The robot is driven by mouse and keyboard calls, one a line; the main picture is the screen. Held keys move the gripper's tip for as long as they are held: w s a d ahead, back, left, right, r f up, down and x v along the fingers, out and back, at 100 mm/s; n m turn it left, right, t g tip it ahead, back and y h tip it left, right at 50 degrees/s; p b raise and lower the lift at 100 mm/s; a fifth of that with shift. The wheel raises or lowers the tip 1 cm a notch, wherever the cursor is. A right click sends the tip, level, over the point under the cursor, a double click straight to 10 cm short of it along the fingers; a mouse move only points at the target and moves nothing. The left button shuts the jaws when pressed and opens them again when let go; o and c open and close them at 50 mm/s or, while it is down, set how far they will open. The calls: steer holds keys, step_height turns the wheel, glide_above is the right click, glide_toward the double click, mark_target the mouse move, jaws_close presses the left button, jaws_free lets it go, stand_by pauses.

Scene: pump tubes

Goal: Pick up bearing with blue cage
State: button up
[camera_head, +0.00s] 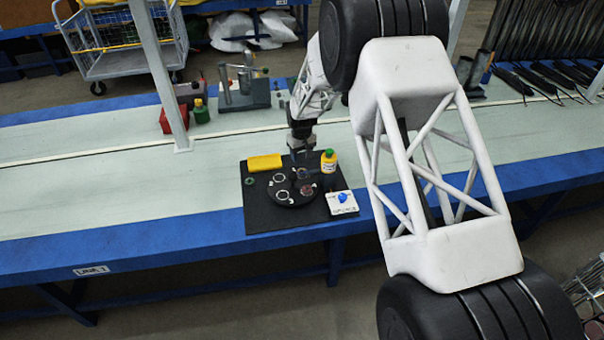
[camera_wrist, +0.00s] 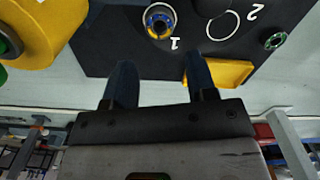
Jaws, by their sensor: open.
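A ring-shaped bearing with blue and yellow parts (camera_wrist: 160,21) sits on the black surface by the printed number 1, at the top of the wrist view. In the head view it is too small to tell apart clearly. My gripper (camera_wrist: 160,78) is open, with its two dark fingers apart and nothing between them. The bearing shows ahead of the gap between the fingertips and is not touched. In the head view my gripper (camera_head: 301,152) hangs over the back part of the black mat (camera_head: 260,219).
A round black plate (camera_head: 292,189) with white circles lies on the mat. Around it are a yellow block (camera_head: 264,162), a yellow bottle with a green cap (camera_head: 328,163), a white block with a blue piece (camera_head: 342,203), and a small green ring (camera_wrist: 275,38).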

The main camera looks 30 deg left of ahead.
mark_target(302, 171)
steer(key=shift+f, duration=1.25)
steer(key=shift+f, duration=0.1)
steer(key=shift+d+f, duration=0.1)
steer(key=shift+f, duration=2.4)
steer(key=shift+c, duration=0.2)
steer(key=c, duration=0.7)
steer(key=shift+r, duration=5.05)
